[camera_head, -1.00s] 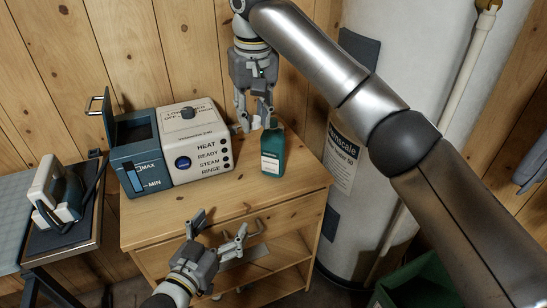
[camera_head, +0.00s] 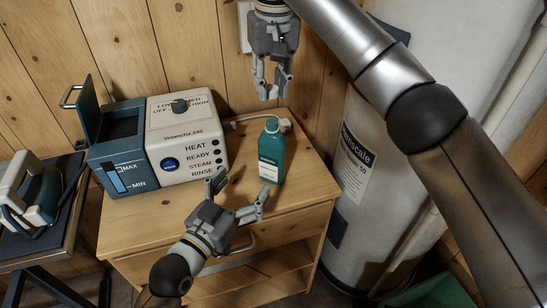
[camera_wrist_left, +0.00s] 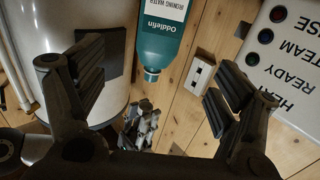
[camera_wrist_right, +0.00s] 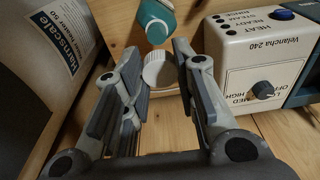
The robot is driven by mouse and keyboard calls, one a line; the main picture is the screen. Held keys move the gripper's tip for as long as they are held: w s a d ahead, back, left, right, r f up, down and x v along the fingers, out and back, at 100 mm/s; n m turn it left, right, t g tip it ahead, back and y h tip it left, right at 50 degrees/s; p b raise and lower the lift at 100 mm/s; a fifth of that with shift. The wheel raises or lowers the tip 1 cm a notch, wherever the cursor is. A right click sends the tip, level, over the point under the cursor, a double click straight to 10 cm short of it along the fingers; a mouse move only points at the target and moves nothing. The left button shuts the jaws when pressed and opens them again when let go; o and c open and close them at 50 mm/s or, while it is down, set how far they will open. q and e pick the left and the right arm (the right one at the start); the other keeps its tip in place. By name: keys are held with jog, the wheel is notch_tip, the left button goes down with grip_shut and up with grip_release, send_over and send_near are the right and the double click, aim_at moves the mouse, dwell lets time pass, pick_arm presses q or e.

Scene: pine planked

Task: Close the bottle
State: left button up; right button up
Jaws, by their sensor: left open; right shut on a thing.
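A teal bottle (camera_head: 271,158) with a white label stands upright on the wooden cabinet's top. Its narrow neck has no cap on it in the left wrist view (camera_wrist_left: 152,74). My right gripper (camera_head: 271,93) points down above and behind the bottle, apart from it. It is shut on a white ribbed cap (camera_wrist_right: 159,70), seen between its fingers in the right wrist view, with the bottle (camera_wrist_right: 156,18) beyond. The cap is not clear in the head view. My left gripper (camera_head: 240,190) is open and empty, in front of the bottle and lower left of it, not touching it.
A white and blue steam station (camera_head: 188,140) stands left of the bottle on the cabinet (camera_head: 150,215). A white tank (camera_head: 375,170) stands to the right. An iron (camera_head: 30,195) rests on the far-left table. A wall plate (camera_wrist_left: 199,75) is behind.

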aim_at(268, 156)
jog(key=shift+w, duration=0.1)
pick_arm(q)
jog(key=x, duration=1.2)
jog(key=shift+w+d, duration=0.1)
jog(key=shift+d, duration=0.05)
pick_arm(e)
jog(key=shift+d+f, duration=0.1)
pick_arm(q)
jog(key=c, duration=1.5)
jog(key=shift+c, duration=0.2)
pick_arm(e)
jog(key=shift+f, duration=2.45)
jog(key=shift+f, duration=0.9)
jog(key=shift+f, duration=0.55)
